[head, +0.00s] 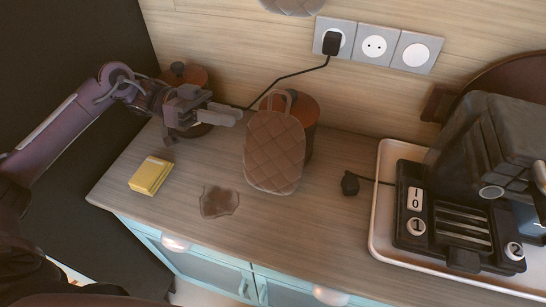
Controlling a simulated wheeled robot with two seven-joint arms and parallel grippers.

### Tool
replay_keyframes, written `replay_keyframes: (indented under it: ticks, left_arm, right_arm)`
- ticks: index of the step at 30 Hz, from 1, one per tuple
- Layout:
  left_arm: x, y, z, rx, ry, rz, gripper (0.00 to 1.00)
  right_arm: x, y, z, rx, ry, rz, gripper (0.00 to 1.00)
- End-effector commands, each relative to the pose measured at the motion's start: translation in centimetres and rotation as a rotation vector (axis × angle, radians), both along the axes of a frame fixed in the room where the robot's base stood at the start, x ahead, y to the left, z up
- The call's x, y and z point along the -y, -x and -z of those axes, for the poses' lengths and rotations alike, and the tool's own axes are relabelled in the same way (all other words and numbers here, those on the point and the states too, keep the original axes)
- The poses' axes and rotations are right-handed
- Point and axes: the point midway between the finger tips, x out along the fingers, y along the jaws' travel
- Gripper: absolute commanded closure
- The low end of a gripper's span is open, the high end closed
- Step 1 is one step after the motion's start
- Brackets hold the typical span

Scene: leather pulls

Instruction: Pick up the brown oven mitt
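A brown quilted oven mitt (273,152) with a loop at its top stands roughly upright on the wooden counter, in front of a reddish-brown pot or canister. My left gripper (232,115) is to the left of the mitt's upper part, pointing right, with a gap between them in the picture. It holds nothing that I can see. I cannot tell how far its fingers are apart. My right gripper is out of view.
The canister (309,121) is partly hidden behind the mitt. Another lidded pot (186,75) is behind my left arm. A yellow box (150,175) and a flat brown piece (219,202) lie on the counter (330,220). A black appliance (450,215) sits on a tray (377,240) at right.

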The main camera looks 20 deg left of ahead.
Motion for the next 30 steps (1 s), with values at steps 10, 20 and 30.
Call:
replay_keyframes:
  ticks: [10, 20, 30]
  left_arm:
    - [0.6, 0.1, 6.2, 0.0, 0.002, 0.003, 0.76]
    - [3.6, 0.2, 6.2, 0.0, 0.002, 0.003, 0.76]
    - [7.5, 0.3, 6.3, -0.001, 0.0, 0.001, 0.76]
  right_arm:
    - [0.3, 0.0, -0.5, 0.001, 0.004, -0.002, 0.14]
    - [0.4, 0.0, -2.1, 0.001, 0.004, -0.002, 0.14]
    - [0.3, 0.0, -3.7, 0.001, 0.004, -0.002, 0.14]
